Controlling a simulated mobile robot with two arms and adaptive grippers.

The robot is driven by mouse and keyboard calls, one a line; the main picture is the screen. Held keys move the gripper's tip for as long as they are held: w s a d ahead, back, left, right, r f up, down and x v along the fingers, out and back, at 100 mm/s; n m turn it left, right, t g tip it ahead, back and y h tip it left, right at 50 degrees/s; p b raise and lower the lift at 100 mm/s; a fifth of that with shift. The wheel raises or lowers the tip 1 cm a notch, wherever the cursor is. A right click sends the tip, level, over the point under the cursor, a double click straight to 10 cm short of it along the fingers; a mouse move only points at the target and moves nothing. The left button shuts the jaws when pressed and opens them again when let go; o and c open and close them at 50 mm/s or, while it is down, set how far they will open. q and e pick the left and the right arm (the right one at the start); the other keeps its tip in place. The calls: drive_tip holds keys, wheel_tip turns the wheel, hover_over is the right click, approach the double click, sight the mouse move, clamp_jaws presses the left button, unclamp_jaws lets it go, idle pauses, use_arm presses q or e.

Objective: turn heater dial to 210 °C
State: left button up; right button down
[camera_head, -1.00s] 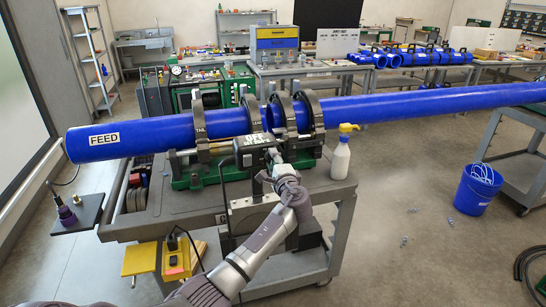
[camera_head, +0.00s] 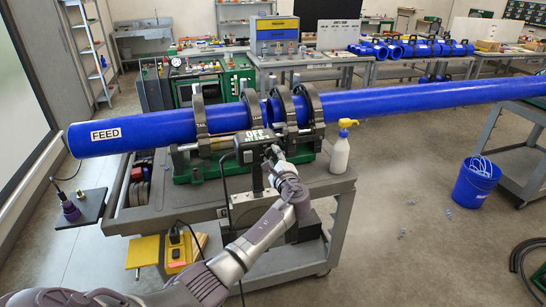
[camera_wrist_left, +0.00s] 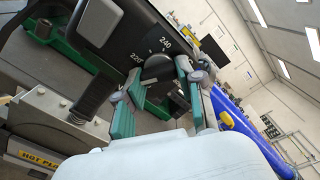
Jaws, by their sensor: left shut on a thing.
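The heater dial (camera_wrist_left: 157,67) is a dark round knob on a black panel (camera_wrist_left: 150,38) in the left wrist view. The white marks 220 and 240 show beside it; I cannot make out its pointer or the 210 position. My left gripper (camera_wrist_left: 158,82) has its green-padded fingers on either side of the dial, shut on it. In the head view, my left gripper (camera_head: 276,155) is at the right side of the dark heater box (camera_head: 250,146) and hides the dial. My right gripper is in neither view.
A blue pipe (camera_head: 160,132) marked FEED runs through dark clamps (camera_head: 201,118) behind the heater box. A spray bottle (camera_head: 340,152) stands on the cart (camera_head: 322,180) to the right of my gripper. A blue bucket (camera_head: 474,184) stands on the floor further right.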

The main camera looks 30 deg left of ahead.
use_arm(q)
drive_tip(key=o, duration=1.2)
drive_tip(key=shift+c, duration=0.2)
drive_tip(key=shift+d, duration=0.1)
drive_tip(key=v, duration=1.2)
drive_tip(key=shift+f, duration=0.1)
